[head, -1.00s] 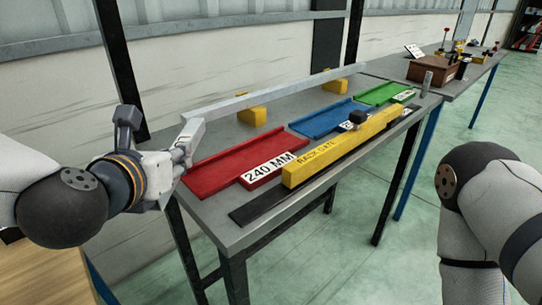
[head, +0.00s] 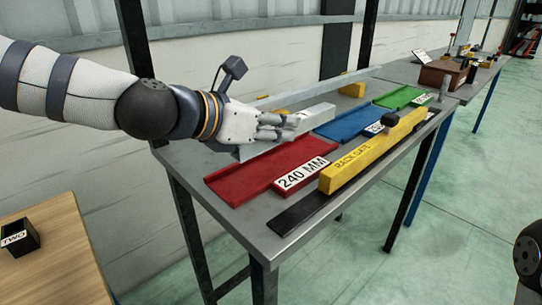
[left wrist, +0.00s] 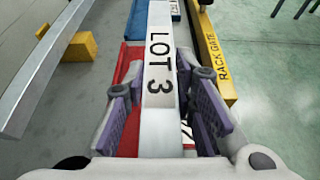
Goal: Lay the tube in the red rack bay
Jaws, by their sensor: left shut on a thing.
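The tube (head: 316,117) is a pale grey square bar; the left wrist view shows it marked LOT 3 (left wrist: 160,75). My left gripper (head: 288,124) is shut on it, with one finger on each side of the bar. The red rack bay (head: 245,182) is a shallow tray labelled 240 MM at the near end of the table. The tube is held lengthwise above the back of this bay; in the left wrist view it covers part of the red floor (left wrist: 125,80). The exact gap below is unclear. My right gripper is out of view.
The yellow rack gate (head: 365,151) with a black knob runs along the bays' front side. Blue (head: 348,124) and green (head: 402,97) bays lie beyond the red one. A long grey rail (head: 345,80) on yellow blocks (head: 354,90) stands behind. A wooden table (head: 60,250) is at lower left.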

